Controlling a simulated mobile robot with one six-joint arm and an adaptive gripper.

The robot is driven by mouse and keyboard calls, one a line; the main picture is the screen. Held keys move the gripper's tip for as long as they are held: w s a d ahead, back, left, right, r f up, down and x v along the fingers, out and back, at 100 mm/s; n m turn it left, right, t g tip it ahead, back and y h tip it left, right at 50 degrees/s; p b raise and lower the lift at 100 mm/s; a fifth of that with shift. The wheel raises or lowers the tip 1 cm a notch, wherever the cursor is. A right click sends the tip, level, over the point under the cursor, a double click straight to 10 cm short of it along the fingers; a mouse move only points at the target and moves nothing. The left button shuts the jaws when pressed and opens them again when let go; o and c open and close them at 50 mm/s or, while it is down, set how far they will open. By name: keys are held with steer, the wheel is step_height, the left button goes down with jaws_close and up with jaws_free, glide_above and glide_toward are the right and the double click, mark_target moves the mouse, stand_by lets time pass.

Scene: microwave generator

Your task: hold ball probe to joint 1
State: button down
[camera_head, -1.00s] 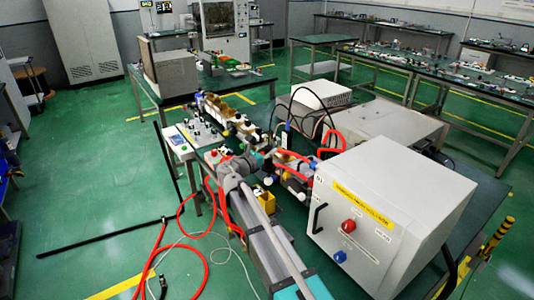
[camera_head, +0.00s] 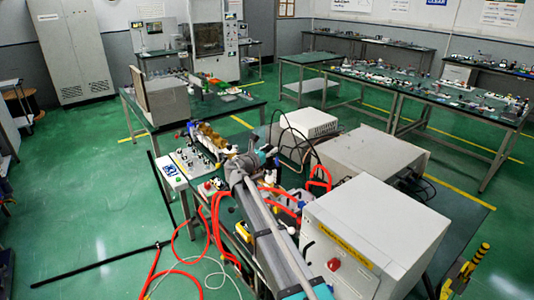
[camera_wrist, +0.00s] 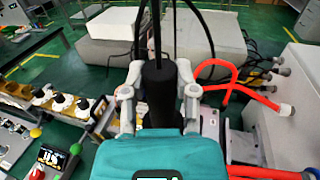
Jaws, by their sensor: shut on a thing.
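My gripper (camera_wrist: 158,78) is shut on the black cylindrical handle of the ball probe (camera_wrist: 158,100), which stands about upright between the fingers. Black cables rise from the probe's top out of the frame. The ball end is hidden behind the teal gripper body. In the head view my gripper (camera_head: 262,156) is small and partly hidden by my arm, above the bench line. A waveguide run with brass-coloured sections (camera_head: 205,137) lies left of it; it also shows at left in the wrist view (camera_wrist: 58,102). I cannot tell which joint is joint 1.
A large white cabinet (camera_head: 375,225) with a red knob stands close at right. Red hoses (camera_wrist: 215,75) lie right of the gripper. Grey instrument boxes (camera_head: 365,157) stand behind. A small display panel (camera_wrist: 52,157) is at lower left. Red hoses and cable also loop on the floor.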

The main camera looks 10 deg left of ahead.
mark_target(270, 168)
steer(key=shift+w+r, duration=0.15)
steer(key=shift+f, duration=0.2)
stand_by(0.3)
step_height(270, 168, down, 9)
steer(key=b, duration=0.9)
steer(key=shift+r, duration=0.25)
step_height(270, 168, up, 9)
steer(key=p, duration=0.9)
steer(key=shift+d, duration=0.1)
stand_by(0.4)
stand_by(1.1)
